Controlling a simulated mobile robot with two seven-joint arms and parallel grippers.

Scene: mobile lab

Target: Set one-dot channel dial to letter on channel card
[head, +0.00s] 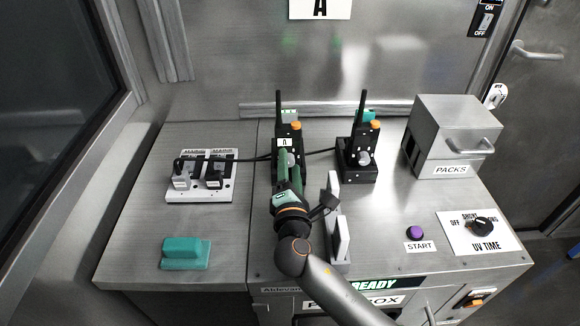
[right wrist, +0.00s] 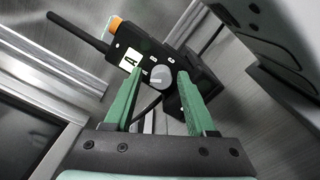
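The channel card (head: 320,9) on the back wall shows the letter A, its top cut off. A left black radio (head: 296,131) with an orange knob stands in a charger; its small window reads A. It also shows in the right wrist view (right wrist: 124,43), with its grey dial (right wrist: 161,77). My right gripper (head: 285,160) is at this radio, hiding its dial in the head view. In the wrist view its green fingers (right wrist: 160,73) are apart, with the dial between their tips; contact is unclear. A second radio (head: 362,143) stands right. Dot marks are too small to read. My left gripper is out of view.
A power strip (head: 200,194) with plugs and cables is at left, a teal block (head: 186,252) in front of it. White upright plates (head: 338,222) stand beside my right arm. A PACKS box (head: 452,130), START button (head: 415,232) and UV TIME dial (head: 481,225) are at right.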

